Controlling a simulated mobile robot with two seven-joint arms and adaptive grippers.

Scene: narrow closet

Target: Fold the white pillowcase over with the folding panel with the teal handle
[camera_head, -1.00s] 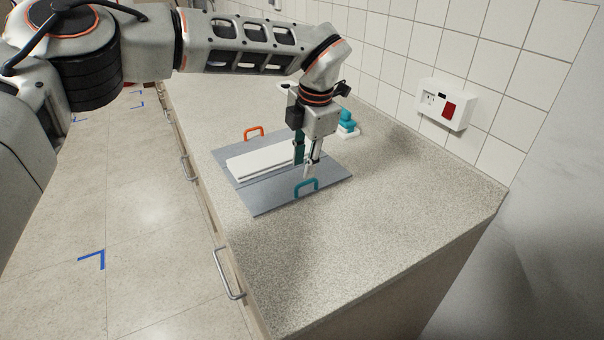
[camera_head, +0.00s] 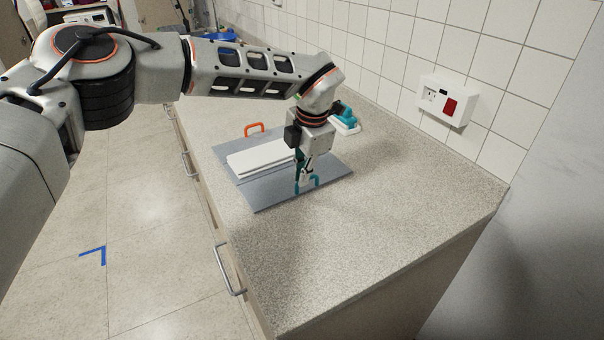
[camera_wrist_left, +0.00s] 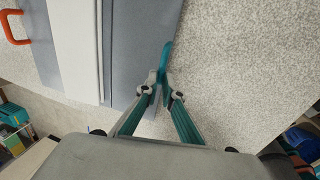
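The grey folding board (camera_head: 290,193) lies flat on the counter, with a teal handle (camera_head: 314,181) at its near right edge and an orange handle (camera_head: 254,127) at its far left. The white pillowcase (camera_head: 260,159) lies as a long flat strip across the board's middle; my gripper partly covers its right end. It shows in the left wrist view (camera_wrist_left: 78,45) beside the teal handle's panel. My left gripper (camera_head: 306,182) points down at the teal handle. In the left wrist view its fingertips (camera_wrist_left: 164,92) converge around the handle (camera_wrist_left: 166,58). My right gripper is out of view.
A teal object on a white base (camera_head: 345,120) stands behind my gripper near the tiled wall. A wall box with a red switch (camera_head: 448,102) is at the right. The counter's near right part is clear. Drawer handles (camera_head: 230,270) line the counter front.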

